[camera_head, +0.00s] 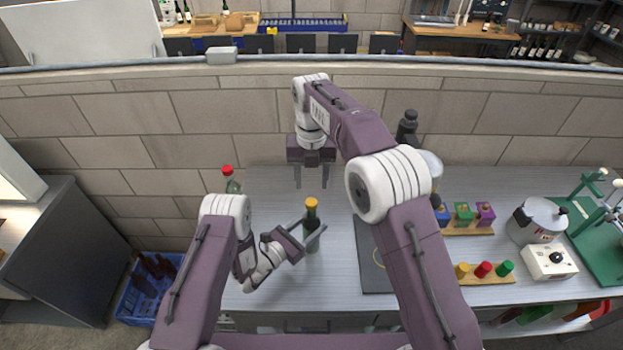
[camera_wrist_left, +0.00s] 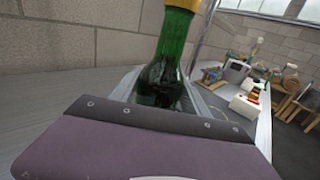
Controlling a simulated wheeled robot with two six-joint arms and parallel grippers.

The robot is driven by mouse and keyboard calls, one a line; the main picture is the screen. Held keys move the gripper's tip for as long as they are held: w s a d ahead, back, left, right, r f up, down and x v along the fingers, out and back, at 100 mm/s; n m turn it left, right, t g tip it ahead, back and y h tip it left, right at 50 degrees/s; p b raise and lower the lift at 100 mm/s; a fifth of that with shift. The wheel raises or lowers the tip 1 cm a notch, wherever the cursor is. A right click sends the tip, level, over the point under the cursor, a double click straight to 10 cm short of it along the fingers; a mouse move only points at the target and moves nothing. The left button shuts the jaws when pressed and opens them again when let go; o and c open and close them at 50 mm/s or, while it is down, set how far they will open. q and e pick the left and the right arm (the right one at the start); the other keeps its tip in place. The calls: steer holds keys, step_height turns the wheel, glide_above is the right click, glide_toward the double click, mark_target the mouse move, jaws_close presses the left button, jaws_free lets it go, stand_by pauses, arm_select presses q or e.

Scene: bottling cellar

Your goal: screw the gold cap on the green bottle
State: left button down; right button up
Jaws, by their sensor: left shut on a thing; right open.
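The green bottle (camera_head: 311,236) stands upright near the middle of the table. The gold cap (camera_head: 311,203) sits on its mouth; I cannot tell how tightly. My left gripper (camera_head: 315,228) is shut on the bottle's body from the left. In the left wrist view the green bottle (camera_wrist_left: 165,70) rises between the fingers, with the gold cap (camera_wrist_left: 184,4) cut off at the top edge. My right gripper (camera_head: 311,182) is open and empty, fingers pointing down, just above and behind the gold cap in the head view, not touching it as far as I see.
A red-capped bottle (camera_head: 231,181) stands at the back left. A dark mat (camera_head: 372,270) lies right of the green bottle. Further right are a strip of coloured caps (camera_head: 483,280), a pot (camera_head: 538,222) and a white device (camera_head: 550,262). A block wall (camera_head: 200,115) runs behind the table.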

mark_target(312, 202)
step_height(312, 202, down, 8)
stand_by(0.5)
jaws_close()
